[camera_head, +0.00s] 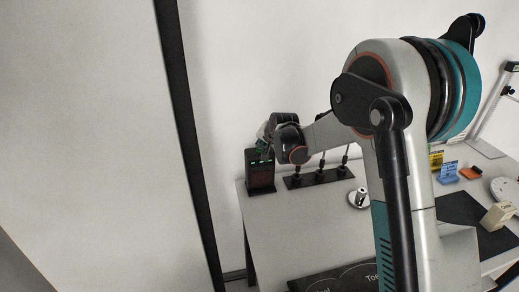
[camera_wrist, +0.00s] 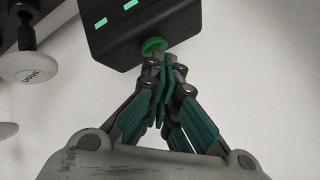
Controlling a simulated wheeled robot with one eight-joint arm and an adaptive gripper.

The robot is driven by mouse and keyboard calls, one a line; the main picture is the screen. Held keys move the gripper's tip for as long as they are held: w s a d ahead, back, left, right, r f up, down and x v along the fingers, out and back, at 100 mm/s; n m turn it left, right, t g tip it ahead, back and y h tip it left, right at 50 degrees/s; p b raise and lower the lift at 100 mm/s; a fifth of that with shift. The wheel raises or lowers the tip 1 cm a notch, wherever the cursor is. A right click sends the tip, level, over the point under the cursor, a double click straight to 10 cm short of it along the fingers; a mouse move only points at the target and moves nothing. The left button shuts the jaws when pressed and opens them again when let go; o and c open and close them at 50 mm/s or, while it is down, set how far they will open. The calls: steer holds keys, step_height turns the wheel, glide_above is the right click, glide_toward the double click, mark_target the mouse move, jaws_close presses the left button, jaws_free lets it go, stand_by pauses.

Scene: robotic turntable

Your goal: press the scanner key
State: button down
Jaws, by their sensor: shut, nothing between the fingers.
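The scanner (camera_head: 260,178) is a dark box at the far left corner of the table. In the wrist view, the scanner (camera_wrist: 122,38) is at the top with green lit marks on its face. Its key (camera_wrist: 153,45) is a round green button at the box's lower edge. My gripper (camera_wrist: 164,62) is shut and empty, its fingertips right at the key and overlapping its lower right side. I cannot tell whether they touch it. In the head view, my wrist hides most of the gripper, which is at the top of the scanner.
A black stand with dark posts (camera_head: 320,177) is just right of the scanner. A small silver round piece (camera_head: 358,200) sits on the grey table (camera_head: 290,235). Yellow and blue cards (camera_head: 447,172), an orange block (camera_head: 471,174) and a beige block (camera_head: 497,215) are at the right.

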mark_target(263, 149)
steer(key=shift+r, duration=0.6)
steer(key=shift+r+p, duration=1.5)
steer(key=shift+r, duration=1.4)
steer(key=s+d+r+n+h+b, duration=0.1)
steer(key=s+d+r+b, duration=0.3)
steer(key=s, duration=0.7)
steer(key=s+d+r+n+b, duration=0.1)
steer(key=s+d+n+b, duration=0.15)
steer(key=s+d, duration=0.6)
steer(key=s+d+f+n+b, duration=0.1)
steer(key=s+f+b, duration=0.2)
steer(key=s, duration=1)
steer(key=s+d+f+n+g+h+b, duration=0.1)
steer(key=s+f+b, duration=0.3)
steer(key=s, duration=0.9)
step_height(263, 149, down, 4)
steer(key=shift+s+d+r+g+h, duration=0.1)
steer(key=shift+s+d+g+h, duration=0.25)
steer(key=shift+d, duration=0.3)
